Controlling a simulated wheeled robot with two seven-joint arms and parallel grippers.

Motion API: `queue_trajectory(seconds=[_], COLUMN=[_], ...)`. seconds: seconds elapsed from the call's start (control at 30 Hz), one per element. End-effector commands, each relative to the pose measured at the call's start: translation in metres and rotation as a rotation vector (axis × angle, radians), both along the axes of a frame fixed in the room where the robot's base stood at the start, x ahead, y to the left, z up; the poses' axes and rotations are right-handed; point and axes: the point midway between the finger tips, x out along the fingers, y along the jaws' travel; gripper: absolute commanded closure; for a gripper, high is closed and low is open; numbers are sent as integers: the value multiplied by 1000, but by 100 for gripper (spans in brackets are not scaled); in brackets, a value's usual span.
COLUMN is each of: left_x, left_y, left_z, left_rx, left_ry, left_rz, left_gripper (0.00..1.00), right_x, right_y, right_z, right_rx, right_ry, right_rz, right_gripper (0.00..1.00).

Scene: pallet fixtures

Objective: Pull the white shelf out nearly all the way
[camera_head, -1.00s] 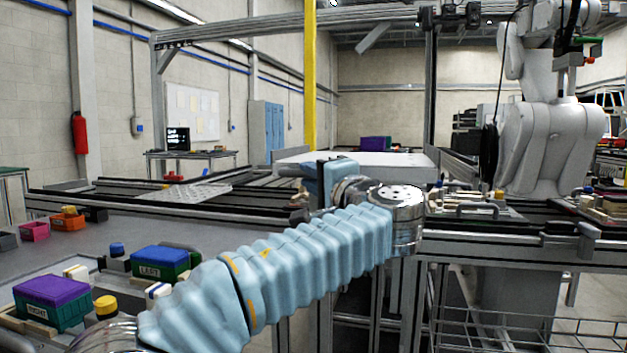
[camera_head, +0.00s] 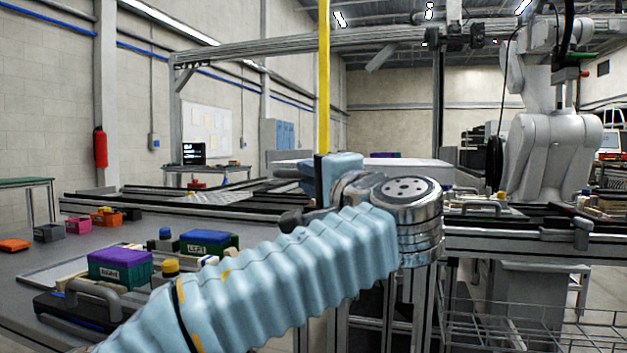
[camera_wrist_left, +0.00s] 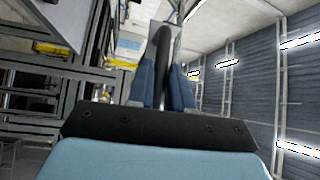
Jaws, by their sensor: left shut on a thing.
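The white shelf (camera_head: 425,171) shows in the head view as a pale flat slab behind my left wrist, and my arm hides part of it. My left gripper (camera_head: 288,172) is at the slab's left end, with its fingers pointing left. In the left wrist view, the gripper's two blue fingers (camera_wrist_left: 162,88) are shut on a dark bar-like handle (camera_wrist_left: 163,45). A pale panel (camera_wrist_left: 178,32) shows just behind the handle. The exact join between handle and shelf is hidden. My right gripper is in neither view.
Small coloured bins (camera_head: 107,218) stand behind. A yellow post (camera_head: 323,80) rises behind my wrist. A wire basket (camera_head: 530,330) is at lower right.

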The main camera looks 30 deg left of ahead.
Motion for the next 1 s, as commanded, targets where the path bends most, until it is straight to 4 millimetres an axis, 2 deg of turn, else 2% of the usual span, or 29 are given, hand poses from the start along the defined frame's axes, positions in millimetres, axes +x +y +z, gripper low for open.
queue_trajectory(seconds=[0.2,0.23,0.33,0.37,0.63,0.73,0.87,1.0], left_x=[1,1,1,1,0,-3,-15,-32], left_y=[-1,-1,-1,-1,-1,-7,-27,-58], left_z=[-1,-1,-1,-1,-1,-2,-5,-10], left_rx=[0,0,0,0,1,0,1,2], left_ry=[4,4,2,2,1,1,1,1], left_rz=[-2,-2,-1,-1,-1,-1,-4,-6], left_gripper=[100,75,60,58,58,58,58,58], right_x=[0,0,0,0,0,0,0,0], right_y=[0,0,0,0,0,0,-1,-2], right_z=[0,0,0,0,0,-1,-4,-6], right_rx=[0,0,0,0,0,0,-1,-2], right_ry=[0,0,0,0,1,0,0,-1], right_rz=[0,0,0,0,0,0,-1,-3], right_gripper=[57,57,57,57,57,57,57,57])
